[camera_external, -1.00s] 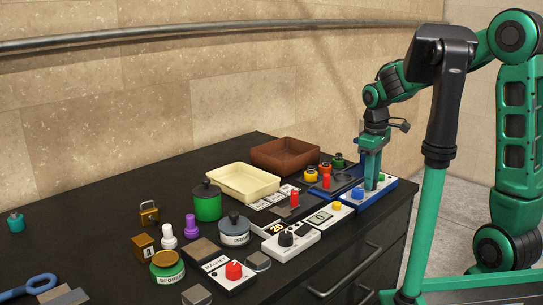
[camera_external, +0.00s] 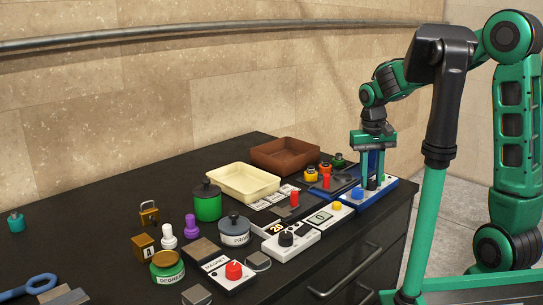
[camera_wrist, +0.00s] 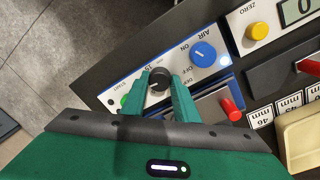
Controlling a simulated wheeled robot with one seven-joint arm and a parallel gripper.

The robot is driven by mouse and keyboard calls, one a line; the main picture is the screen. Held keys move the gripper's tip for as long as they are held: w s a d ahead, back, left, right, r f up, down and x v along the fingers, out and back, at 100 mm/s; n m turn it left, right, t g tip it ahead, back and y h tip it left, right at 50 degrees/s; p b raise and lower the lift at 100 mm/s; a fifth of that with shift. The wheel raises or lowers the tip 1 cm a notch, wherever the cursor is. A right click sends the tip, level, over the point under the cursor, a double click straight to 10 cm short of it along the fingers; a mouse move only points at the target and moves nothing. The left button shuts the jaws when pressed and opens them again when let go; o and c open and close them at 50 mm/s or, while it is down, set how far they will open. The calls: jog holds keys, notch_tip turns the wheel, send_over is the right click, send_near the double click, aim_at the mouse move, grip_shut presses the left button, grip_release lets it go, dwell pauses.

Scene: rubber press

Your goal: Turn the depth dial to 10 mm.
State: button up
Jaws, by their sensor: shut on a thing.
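The depth dial is a small black knob (camera_wrist: 158,78) on a white panel with a blue edge (camera_wrist: 181,67). In the wrist view a short white mark shows on the knob, and the printed scale beside it is partly covered; the exact setting cannot be read. My gripper (camera_wrist: 160,84) has its two green fingers on either side of the knob and is shut on it. In the external view my gripper (camera_external: 372,184) points straight down at the right end of the blue-edged panel, its fingers largely hiding the knob.
A blue air knob (camera_wrist: 204,54) is close beside the dial, with a green button (camera_wrist: 127,100) on its other side. A red-handled lever (camera_wrist: 231,109) stands near the fingers. A yellow zero button (camera_wrist: 258,31) and a display (camera_wrist: 298,10) are farther off.

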aim_at(369, 181)
jog(key=shift+w+r+m, duration=0.1)
jog(key=shift+w+m, duration=0.1)
jog(key=shift+m, duration=0.4)
jog(key=o, duration=1)
jog(key=shift+o, duration=0.3)
jog(key=shift+s, duration=0.1)
notch_tip(369, 181, up, 11)
jog(key=shift+a+f, duration=0.2)
jog(key=shift+a, duration=0.1)
